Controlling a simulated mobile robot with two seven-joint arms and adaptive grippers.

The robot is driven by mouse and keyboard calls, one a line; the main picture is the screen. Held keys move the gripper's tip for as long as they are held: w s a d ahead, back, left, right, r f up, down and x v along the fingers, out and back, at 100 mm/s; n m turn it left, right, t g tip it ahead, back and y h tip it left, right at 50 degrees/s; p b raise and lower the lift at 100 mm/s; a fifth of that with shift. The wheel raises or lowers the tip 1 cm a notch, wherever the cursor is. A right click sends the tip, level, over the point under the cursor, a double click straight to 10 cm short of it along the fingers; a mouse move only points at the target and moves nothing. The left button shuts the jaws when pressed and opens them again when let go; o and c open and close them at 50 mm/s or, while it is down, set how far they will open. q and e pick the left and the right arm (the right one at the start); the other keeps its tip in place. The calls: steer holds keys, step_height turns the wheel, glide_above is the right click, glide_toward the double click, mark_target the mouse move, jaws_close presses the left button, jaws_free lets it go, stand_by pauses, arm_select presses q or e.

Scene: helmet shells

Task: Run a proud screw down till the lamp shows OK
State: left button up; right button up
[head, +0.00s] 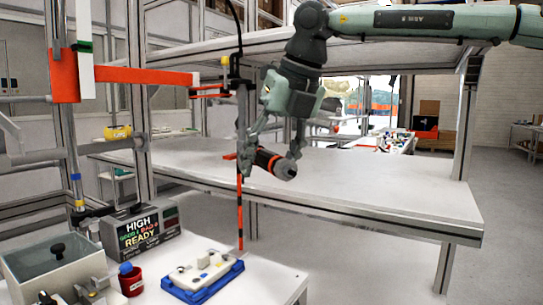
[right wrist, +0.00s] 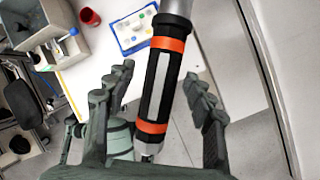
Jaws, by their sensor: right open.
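A black screwdriver with orange bands (head: 266,160) is tilted in the air above the front bench. My right gripper (head: 272,153) is open around it, one finger on each side. In the right wrist view the screwdriver (right wrist: 161,84) lies between the spread fingers (right wrist: 160,102), with gaps on both sides. A white part (head: 202,266) with small knobs sits in a blue tray (head: 212,289) on the front bench; I cannot tell a proud screw on it. The display box (head: 141,228) reads HIGH, GOOD, BAD and READY; no OK is legible. My left gripper is not in view.
A red cup (head: 131,284) stands left of the blue tray, beside a grey bin with a clear lid (head: 52,262). An orange and black striped rod (head: 240,215) stands behind the tray. A long, mostly bare table (head: 380,190) lies behind the screwdriver.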

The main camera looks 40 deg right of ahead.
steer(key=shift+c, duration=1.1)
jaws_close()
steer(key=shift+c, duration=2.3)
jaws_free()
jaws_close()
